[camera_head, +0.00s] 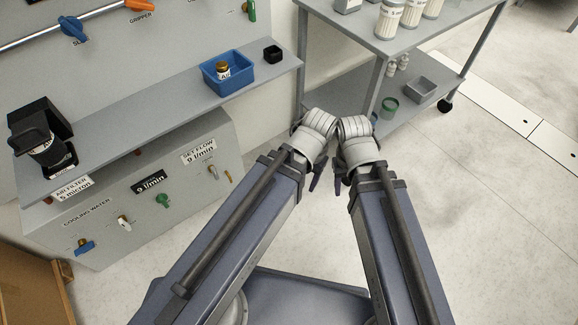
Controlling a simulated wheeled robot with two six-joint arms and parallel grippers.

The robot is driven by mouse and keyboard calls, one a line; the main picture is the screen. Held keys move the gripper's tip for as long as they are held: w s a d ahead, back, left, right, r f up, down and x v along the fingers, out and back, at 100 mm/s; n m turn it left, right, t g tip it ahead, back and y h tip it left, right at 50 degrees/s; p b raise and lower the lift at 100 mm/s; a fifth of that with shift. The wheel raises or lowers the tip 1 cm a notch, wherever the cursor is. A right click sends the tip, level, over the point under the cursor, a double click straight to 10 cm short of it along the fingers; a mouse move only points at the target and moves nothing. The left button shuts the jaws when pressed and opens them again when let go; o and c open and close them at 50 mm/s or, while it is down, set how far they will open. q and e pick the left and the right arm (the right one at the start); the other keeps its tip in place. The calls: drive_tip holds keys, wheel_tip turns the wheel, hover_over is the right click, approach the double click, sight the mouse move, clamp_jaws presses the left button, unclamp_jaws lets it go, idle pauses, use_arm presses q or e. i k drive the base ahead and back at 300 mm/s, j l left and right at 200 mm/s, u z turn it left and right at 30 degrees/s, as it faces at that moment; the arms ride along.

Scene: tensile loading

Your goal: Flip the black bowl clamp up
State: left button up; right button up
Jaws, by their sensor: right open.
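At the far left of the head view, a black filter unit (42,145) stands on the grey shelf above a label reading "AIR FILTER 5 micron". It has a black box-like part behind and a dark cylinder with a pale label in front. I cannot make out the bowl clamp as a separate part. My left gripper (315,178) and right gripper (341,183) hang close together over the floor, far right of the unit and touching nothing. Both are mostly hidden by my wrists. The right is open; the left's jaws are unclear.
A blue bin (228,80) holding a small jar and a black cup (272,54) stand on the shelf. Valve handles and knobs stick out of the panel below. A grey cart (415,40) with white containers stands at upper right. The floor on the right is clear.

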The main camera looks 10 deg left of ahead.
sight(25, 127)
drive_tip(key=u, duration=2.25)
